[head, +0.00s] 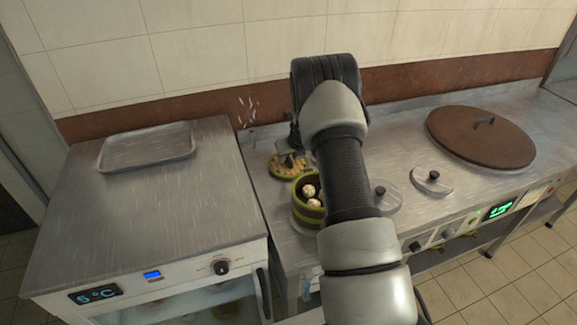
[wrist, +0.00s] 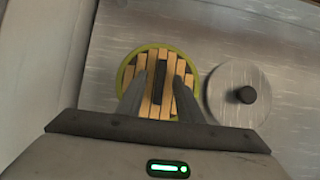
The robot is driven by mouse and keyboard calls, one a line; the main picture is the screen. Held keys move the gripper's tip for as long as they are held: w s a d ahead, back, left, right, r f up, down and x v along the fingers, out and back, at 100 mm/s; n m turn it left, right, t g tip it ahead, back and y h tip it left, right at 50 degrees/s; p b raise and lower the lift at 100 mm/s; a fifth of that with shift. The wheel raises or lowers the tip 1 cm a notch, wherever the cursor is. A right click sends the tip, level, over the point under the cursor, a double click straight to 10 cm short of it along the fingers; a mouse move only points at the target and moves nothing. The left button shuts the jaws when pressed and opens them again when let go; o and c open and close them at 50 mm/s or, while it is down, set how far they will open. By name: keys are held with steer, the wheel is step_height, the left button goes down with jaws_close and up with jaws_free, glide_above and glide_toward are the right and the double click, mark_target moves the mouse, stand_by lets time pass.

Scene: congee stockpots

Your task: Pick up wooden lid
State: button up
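The wooden lid (wrist: 133,73) is round, with pale slats, a green rim and a dark bar handle (wrist: 161,82). It lies on the steel counter, and in the head view the lid (head: 276,170) is partly covered by my gripper (head: 292,160). In the wrist view my gripper (wrist: 160,76) is open above the lid, with one finger on each side of the handle. Gaps show between the fingers and the handle; I cannot tell how far down the fingertips reach.
A green-banded steamer (head: 304,218) holding round buns stands just in front of the lid. Round steel lids with black knobs (head: 432,181) lie to the right. A large brown lid (head: 482,140) is farther right. An empty metal tray (head: 147,147) sits on the left unit.

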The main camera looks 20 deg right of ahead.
jaws_close()
